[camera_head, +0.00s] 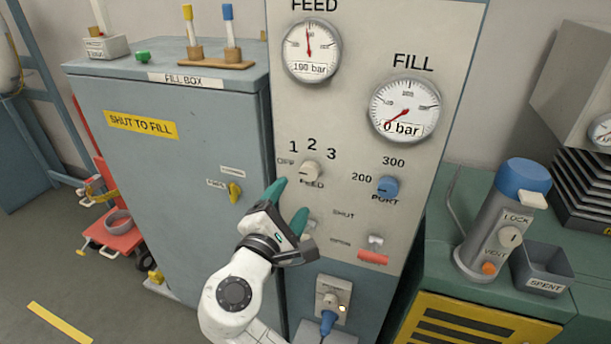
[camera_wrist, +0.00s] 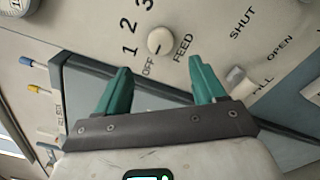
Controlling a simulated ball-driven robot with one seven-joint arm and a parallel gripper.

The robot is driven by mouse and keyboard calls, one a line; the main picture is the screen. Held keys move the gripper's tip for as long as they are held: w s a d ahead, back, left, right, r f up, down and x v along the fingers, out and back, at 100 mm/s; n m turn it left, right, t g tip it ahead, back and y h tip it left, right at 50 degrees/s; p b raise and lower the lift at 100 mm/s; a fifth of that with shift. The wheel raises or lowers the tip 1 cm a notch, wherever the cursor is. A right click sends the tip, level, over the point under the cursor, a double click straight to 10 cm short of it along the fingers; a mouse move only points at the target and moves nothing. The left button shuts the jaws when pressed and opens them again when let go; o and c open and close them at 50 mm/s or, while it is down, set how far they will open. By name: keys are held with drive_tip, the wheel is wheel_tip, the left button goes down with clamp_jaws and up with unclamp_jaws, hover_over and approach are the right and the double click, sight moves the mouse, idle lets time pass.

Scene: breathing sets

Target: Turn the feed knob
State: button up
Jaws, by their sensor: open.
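The feed knob (camera_head: 311,171) is a round cream knob on the grey panel, below the digits 1, 2, 3, with OFF to its left and FEED under it. It also shows in the wrist view (camera_wrist: 160,41), its dark mark toward OFF. My gripper (camera_head: 288,206) is open and empty, its green fingers just below and left of the knob in the head view. In the wrist view the two fingertips (camera_wrist: 160,74) are spread apart, with the knob beyond them and between their lines. I see no contact with the knob.
The blue port knob (camera_head: 388,186) is to the right, with a small lever (camera_head: 375,240) below it. The feed gauge (camera_head: 310,50) reads about 190 bar, the fill gauge (camera_head: 404,108) 0 bar. The fill box (camera_head: 170,150) with a yellow latch (camera_head: 235,192) stands left.

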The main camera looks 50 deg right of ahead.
sight(308, 175)
drive_tip(key=p+x, duration=0.1)
drive_tip(key=x, duration=0.7)
drive_tip(key=shift+d, duration=0.2)
drive_tip(key=shift+c, duration=0.3)
drive_tip(key=c, duration=1)
drive_tip(key=shift+f, duration=0.1)
